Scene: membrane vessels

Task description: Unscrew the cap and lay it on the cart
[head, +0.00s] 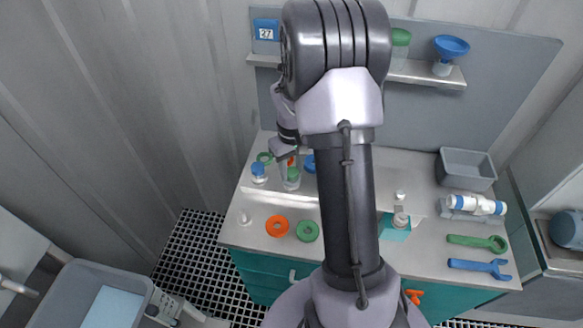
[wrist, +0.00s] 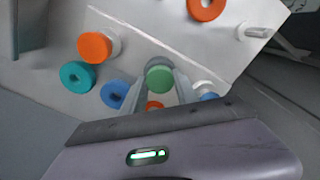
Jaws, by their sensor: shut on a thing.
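In the head view, a clear vessel (head: 291,184) with a green cap (head: 292,174) stands upright at the back left of a grey-topped bench (head: 340,190) with teal fronts. My gripper (head: 290,162) is at the top of this vessel, partly hidden by my arm. In the wrist view, the green cap (wrist: 159,78) lies between the two fingers of my gripper (wrist: 160,82), which are shut on it. Whether the cap is loose on the vessel cannot be told. I cannot tell which surface is the cart.
A blue-capped vessel (head: 258,172) stands close on the left. An orange ring (head: 277,226) and a green ring (head: 307,231) lie in front. A green wrench (head: 477,242), a blue wrench (head: 480,267) and a grey bin (head: 467,168) are at right. A grey tub (head: 75,300) is lower left.

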